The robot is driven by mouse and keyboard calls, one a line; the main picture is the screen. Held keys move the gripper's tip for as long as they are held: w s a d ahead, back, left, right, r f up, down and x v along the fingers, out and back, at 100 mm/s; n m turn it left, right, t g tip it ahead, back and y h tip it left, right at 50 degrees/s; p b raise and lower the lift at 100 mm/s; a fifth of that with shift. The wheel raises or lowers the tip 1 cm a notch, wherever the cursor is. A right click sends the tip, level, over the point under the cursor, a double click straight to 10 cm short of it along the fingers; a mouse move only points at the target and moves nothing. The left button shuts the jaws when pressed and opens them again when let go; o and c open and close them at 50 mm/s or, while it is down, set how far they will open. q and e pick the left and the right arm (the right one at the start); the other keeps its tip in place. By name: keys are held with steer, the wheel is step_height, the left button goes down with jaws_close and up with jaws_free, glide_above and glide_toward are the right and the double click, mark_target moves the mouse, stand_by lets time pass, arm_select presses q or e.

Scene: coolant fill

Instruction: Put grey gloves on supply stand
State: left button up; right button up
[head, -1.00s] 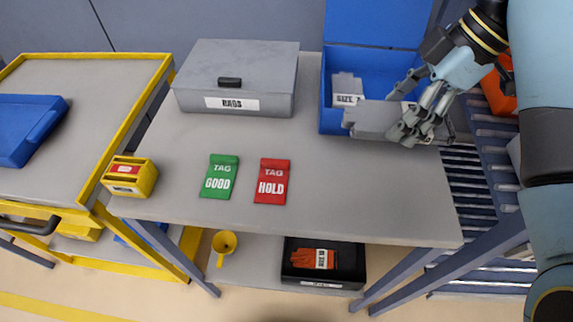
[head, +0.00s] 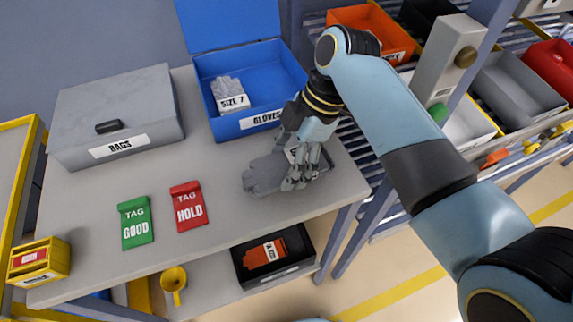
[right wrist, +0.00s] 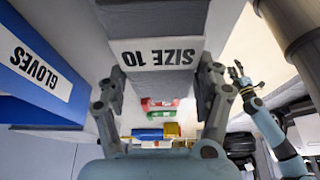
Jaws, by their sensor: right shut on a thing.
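The grey gloves (head: 262,175) are a flat pair with a white label, which reads SIZE 10 in the right wrist view (right wrist: 158,56). My right gripper (head: 303,180) is shut on them at the label. It holds them over the right part of the grey table top (head: 237,208); I cannot tell whether they touch it. My left gripper (right wrist: 239,76) shows small in the right wrist view, and its opening is unclear. Which piece of furniture is the supply stand is not labelled in view.
An open blue GLOVES box (head: 262,122) holds other grey gloves (head: 229,95) marked SIZE 7. Racks with bins (head: 515,90) stand at the right.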

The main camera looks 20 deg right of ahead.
steer(key=shift+f, duration=1.25)
steer(key=shift+f, duration=0.1)
steer(key=o, duration=1.2)
steer(key=v, duration=0.7)
steer(key=shift+d+r, duration=0.15)
steer(key=shift+r, duration=0.2)
steer(key=shift+f, duration=0.1)
